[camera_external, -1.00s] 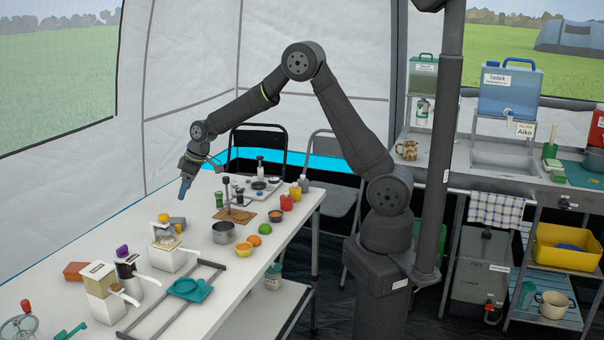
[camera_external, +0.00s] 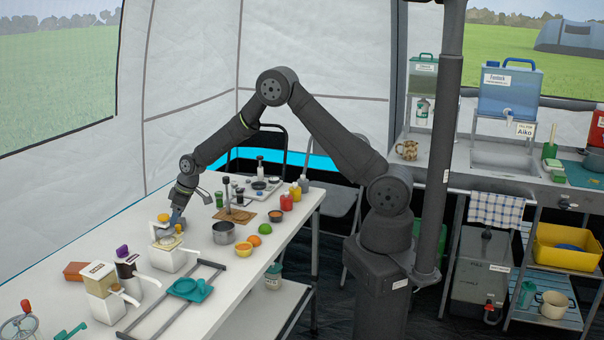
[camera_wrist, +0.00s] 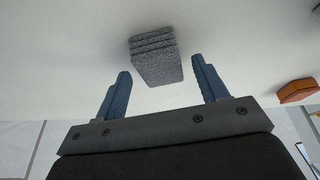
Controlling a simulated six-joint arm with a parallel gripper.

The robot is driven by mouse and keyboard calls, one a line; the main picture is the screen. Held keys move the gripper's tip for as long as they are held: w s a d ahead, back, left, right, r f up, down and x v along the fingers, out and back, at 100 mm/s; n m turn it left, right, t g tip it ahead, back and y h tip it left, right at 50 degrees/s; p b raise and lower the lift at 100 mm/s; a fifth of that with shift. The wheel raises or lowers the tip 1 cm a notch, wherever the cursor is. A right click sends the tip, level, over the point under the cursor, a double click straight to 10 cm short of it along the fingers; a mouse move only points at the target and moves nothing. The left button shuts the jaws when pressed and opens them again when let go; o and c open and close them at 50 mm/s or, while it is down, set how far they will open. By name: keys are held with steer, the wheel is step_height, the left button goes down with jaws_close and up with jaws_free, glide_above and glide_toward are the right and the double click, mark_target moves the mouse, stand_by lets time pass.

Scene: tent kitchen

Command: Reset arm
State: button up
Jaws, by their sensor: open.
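My gripper (camera_external: 178,218) is low over the far side of the white table (camera_external: 232,268), behind the white juicer (camera_external: 172,256), in the external view. In the wrist view my gripper (camera_wrist: 163,90) is open, with its two blue fingers apart and nothing between them. A grey stacked block, like sponges (camera_wrist: 155,55), lies on the table just beyond the fingertips and roughly centred between them. In the external view my gripper hides most of that block.
A rack with a teal pan (camera_external: 190,289) lies nearer the front. An orange-brown block (camera_wrist: 298,91) shows at the wrist view's right.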

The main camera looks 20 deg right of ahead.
steer(key=shift+r, duration=1.5)
steer(key=shift+f, duration=0.1)
steer(key=shift+f, duration=0.25)
step_height(320, 180, down, 2)
steer(key=shift+d+f, duration=0.1)
steer(key=shift+f, duration=0.15)
steer(key=v, duration=1.2)
steer(key=x, duration=1.2)
step_height(320, 180, up, 22)
steer(key=w+d+m, duration=0.2)
steer(key=w+d, duration=0.5)
steer(key=d, duration=0.3)
steer(key=w+d+m+t+h, duration=0.1)
steer(key=w+d+m, duration=0.1)
steer(key=w+d, duration=0.6)
steer(key=w+d+m+t, duration=0.1)
steer(key=w+d+m, duration=0.1)
steer(key=w+d, duration=0.6)
steer(key=d, duration=0.6)
steer(key=shift+d+h, duration=0.2)
steer(key=shift+h, duration=0.1)
